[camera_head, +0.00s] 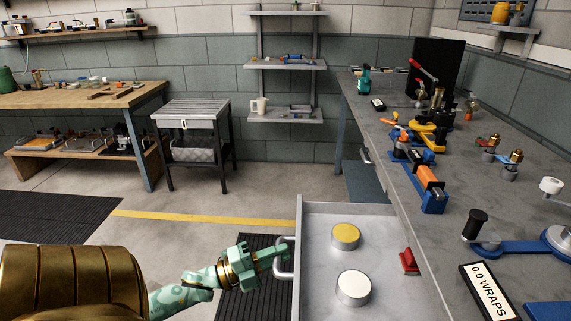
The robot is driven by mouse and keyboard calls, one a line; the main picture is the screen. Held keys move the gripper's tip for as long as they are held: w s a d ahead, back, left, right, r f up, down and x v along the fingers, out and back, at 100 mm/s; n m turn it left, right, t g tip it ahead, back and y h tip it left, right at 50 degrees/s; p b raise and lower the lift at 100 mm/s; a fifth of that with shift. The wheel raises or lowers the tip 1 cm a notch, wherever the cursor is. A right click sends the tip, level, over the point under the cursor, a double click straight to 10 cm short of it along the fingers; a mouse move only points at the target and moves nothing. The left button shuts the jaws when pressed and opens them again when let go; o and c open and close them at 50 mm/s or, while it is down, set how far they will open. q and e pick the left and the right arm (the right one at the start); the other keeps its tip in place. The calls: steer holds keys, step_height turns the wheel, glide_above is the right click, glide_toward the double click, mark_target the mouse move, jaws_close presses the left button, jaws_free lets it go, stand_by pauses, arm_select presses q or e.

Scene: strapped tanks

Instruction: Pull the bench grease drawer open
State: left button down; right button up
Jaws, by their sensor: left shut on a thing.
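The bench grease drawer (315,212) stands pulled out from the grey bench (408,165) on the right, with its inside showing. A yellow-topped round tin (345,232), a white-topped round tin (354,286) and a small red object (409,262) lie in it. The drawer's pale metal handle (279,271) is on its left-facing front. My left gripper (280,253), green with a gold band, reaches in from the lower left and is shut on the handle. Its fingers hide part of the handle. My right gripper is out of view.
The bench top carries blue and orange clamps (430,187), valves and a "0.0 WRAPS" sign (485,291). A small grey side table (196,112) and a wooden workbench (85,97) stand at the back left. Floor between is clear, with dark mats (45,215) and a yellow line.

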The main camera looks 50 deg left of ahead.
arm_select(q)
steer(key=shift+f, duration=0.1)
steer(key=c, duration=1.4)
jaws_free()
steer(key=shift+o, duration=0.2)
steer(key=shift+s, duration=0.1)
steer(key=p+v, duration=0.1)
steer(key=v, duration=1.5)
